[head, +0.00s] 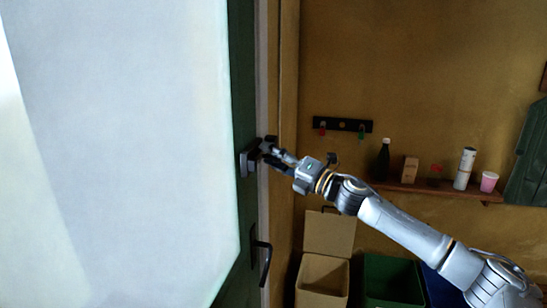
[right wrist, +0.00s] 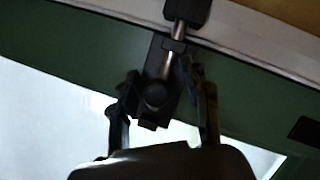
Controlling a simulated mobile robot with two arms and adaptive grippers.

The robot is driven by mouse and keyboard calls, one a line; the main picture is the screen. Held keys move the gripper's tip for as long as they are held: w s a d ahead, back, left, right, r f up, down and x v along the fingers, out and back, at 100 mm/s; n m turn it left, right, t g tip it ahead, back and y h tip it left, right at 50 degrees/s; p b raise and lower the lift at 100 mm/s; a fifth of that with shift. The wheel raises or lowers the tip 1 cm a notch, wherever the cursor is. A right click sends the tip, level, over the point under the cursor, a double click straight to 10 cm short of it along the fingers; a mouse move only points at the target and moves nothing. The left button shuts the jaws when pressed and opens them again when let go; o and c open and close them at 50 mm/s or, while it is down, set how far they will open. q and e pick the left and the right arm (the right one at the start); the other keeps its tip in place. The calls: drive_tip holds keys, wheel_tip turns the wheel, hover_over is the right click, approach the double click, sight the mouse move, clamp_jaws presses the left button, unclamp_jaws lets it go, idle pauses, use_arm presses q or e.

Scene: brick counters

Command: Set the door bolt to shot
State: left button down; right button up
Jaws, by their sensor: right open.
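The door bolt (head: 250,160) is a dark fitting on the green edge of the glazed door (head: 130,130). In the right wrist view the bolt's black body and round knob (right wrist: 155,95) are close up. Its silver rod (right wrist: 178,42) spans from the body to a black keeper (right wrist: 187,10) on the pale frame, and its end looks to meet or enter it. My right gripper (head: 268,155) is at the bolt. In the wrist view its open fingers (right wrist: 160,80) stand on either side of the knob; I cannot tell whether they touch it. My left gripper is out of view.
A dark door handle (head: 262,262) sticks out below the bolt. A key rack (head: 342,125) hangs on the ochre wall, above a shelf (head: 410,187) with a bottle, cups and other items. Open bins (head: 324,275) stand below the arm.

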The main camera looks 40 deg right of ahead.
drive_tip(key=shift+s, duration=0.1)
drive_tip(key=shift+v, duration=0.85)
drive_tip(key=v, duration=1)
drive_tip(key=shift+d+f, duration=0.1)
